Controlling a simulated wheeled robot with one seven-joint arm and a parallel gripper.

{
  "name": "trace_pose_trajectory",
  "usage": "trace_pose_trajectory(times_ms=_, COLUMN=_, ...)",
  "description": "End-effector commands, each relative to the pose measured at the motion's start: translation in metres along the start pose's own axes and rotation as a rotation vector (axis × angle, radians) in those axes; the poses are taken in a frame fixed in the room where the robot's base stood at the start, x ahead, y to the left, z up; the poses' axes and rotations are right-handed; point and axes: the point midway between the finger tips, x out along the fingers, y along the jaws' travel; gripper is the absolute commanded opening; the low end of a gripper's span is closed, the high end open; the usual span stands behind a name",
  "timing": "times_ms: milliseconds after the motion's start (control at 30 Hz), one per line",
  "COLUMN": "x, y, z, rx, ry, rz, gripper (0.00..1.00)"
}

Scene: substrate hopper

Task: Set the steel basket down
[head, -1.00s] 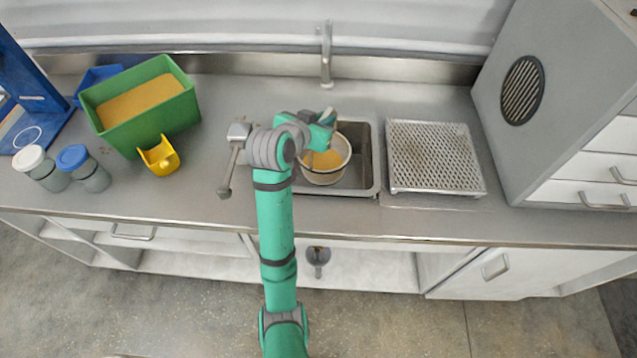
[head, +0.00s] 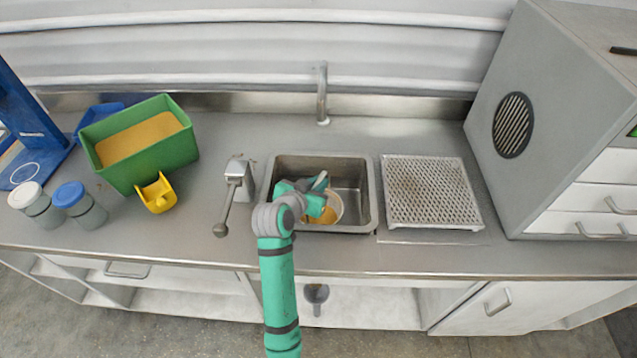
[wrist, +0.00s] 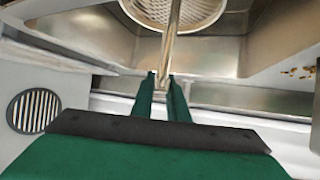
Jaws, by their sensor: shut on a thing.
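The steel basket (head: 337,207) is a round, pale bowl shape with orange-yellow material inside. It is at the front part of the sink basin (head: 351,170), partly hidden by my gripper (head: 316,197). In the wrist view, the basket's mesh (wrist: 180,10) shows at the top edge, with its thin handle (wrist: 171,45) running down between my fingers. My gripper (wrist: 164,82) is shut on this handle. I cannot tell whether the basket's underside touches the sink floor.
A perforated drain tray (head: 430,190) lies right of the sink, beside a large grey cabinet (head: 560,110). A tap (head: 322,95) stands behind. A lever device (head: 236,185) is to the left. A green bin (head: 150,155), yellow scoop (head: 157,194) and two jars stand farther left.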

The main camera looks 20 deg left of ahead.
Motion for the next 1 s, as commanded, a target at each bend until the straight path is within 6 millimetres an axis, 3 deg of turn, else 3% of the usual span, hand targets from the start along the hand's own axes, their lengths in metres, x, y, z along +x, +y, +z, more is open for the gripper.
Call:
trace_pose_trajectory(times_ms=300, x=0.001, y=0.001, z=0.001, rx=0.002, ry=0.003, rz=0.001, gripper=0.00)
trace_pose_trajectory(times_ms=333, x=0.001, y=0.001, z=0.002, rx=0.001, ry=0.000, rz=0.001, gripper=0.19)
trace_pose_trajectory(times_ms=400, x=0.001, y=0.001, z=0.002, rx=0.001, ry=0.000, rz=0.001, gripper=0.33)
trace_pose_trajectory(times_ms=767, x=-0.001, y=0.000, z=-0.002, rx=0.001, ry=0.002, rz=0.000, gripper=0.33)
trace_pose_trajectory(times_ms=1000, x=-0.035, y=0.000, z=-0.002, rx=0.001, ry=0.003, rz=-0.001, gripper=0.33)
